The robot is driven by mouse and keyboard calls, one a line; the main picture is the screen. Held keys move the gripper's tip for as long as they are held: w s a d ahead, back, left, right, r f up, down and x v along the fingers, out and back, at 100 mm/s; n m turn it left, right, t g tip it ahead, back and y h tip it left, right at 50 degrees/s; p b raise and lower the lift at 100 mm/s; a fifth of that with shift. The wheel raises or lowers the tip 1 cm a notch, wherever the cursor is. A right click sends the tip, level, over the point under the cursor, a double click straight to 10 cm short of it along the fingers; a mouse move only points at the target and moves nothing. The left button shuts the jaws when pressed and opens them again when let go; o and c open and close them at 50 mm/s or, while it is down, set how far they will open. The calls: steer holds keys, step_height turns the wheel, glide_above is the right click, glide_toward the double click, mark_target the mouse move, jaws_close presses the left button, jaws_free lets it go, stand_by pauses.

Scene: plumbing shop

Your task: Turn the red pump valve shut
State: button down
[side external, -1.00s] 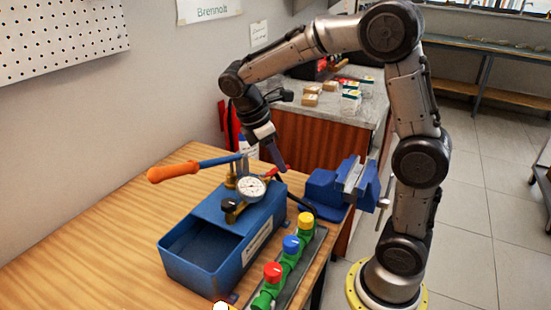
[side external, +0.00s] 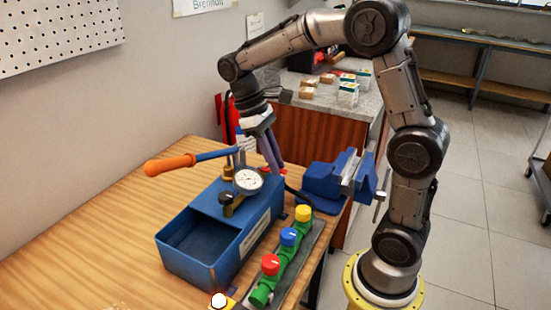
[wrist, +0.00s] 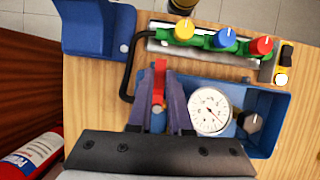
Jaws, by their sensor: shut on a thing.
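The blue pump (side external: 208,267) stands on the wooden table, with a white round gauge (side external: 247,181) and an orange-handled lever (side external: 170,165) on top. In the wrist view the red pump valve (wrist: 160,72) is a narrow red handle between the purple fingers of my gripper (wrist: 160,82), beside the gauge (wrist: 210,110). My gripper (side external: 272,163) is shut on the red handle at the pump's far end, pointing down. In the side view the fingers hide most of the handle. The handle's base is partly covered by the fingers in the wrist view.
A green manifold with red (side external: 270,265), blue (side external: 289,237) and yellow (side external: 303,213) knobs lies along the pump's right side. A blue vise (side external: 335,183) stands just right of my gripper. A black hose (wrist: 128,75) loops near the fingers. The table's left is clear.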

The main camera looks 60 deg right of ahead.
steer(key=shift+a+r+m, duration=0.1)
steer(key=shift+a+m, duration=0.05)
steer(key=shift+m, duration=0.25)
steer(key=c, duration=0.8)
jaws_free()
steer(key=shift+c, duration=0.2)
steer(key=v, duration=1.3)
steer(key=shift+r, duration=0.35)
steer(key=shift+w, duration=0.1)
